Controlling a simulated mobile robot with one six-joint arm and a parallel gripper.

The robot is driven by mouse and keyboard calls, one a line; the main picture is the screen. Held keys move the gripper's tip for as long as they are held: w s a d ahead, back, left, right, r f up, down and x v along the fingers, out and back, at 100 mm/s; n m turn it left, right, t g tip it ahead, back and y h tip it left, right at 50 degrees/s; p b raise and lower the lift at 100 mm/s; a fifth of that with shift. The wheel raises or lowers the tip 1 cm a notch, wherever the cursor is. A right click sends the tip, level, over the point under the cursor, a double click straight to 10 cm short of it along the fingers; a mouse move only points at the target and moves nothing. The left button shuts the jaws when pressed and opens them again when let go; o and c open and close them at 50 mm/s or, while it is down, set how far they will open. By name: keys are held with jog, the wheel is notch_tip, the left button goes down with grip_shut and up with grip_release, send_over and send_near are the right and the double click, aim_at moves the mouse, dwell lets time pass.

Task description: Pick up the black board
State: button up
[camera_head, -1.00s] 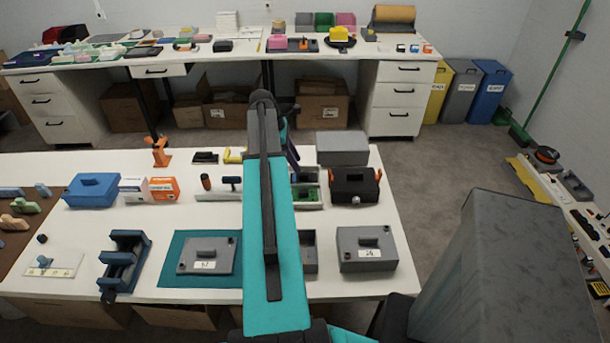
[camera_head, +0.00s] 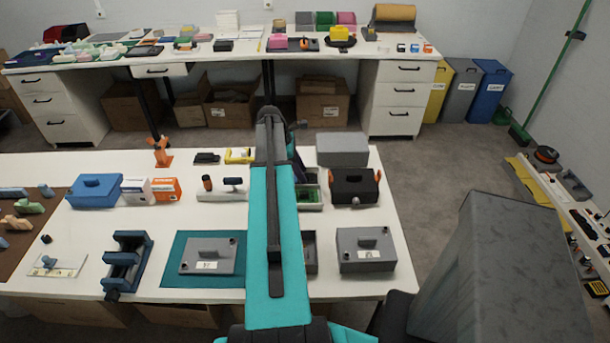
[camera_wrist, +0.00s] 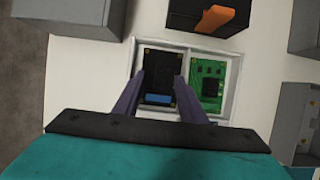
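The black board (camera_wrist: 160,68) lies in the left compartment of a white two-compartment tray (camera_wrist: 238,107) in the wrist view. It has a blue part near its lower end. A green board (camera_wrist: 209,86) lies in the right compartment and also shows in the head view (camera_head: 308,194). My gripper (camera_wrist: 160,75) is open, with its two dark fingers over the black board's left and right sides. I cannot tell whether the fingers touch it or how high they are.
A black box with orange handles (camera_head: 354,188) stands close by the tray. A grey box (camera_head: 342,149) and a labelled grey box (camera_head: 365,250) stand on the table's right side. A grey plate on a teal mat (camera_head: 175,272) lies at the front.

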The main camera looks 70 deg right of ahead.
jog(key=shift+f, duration=0.2)
dwell(0.4)
grip_shut()
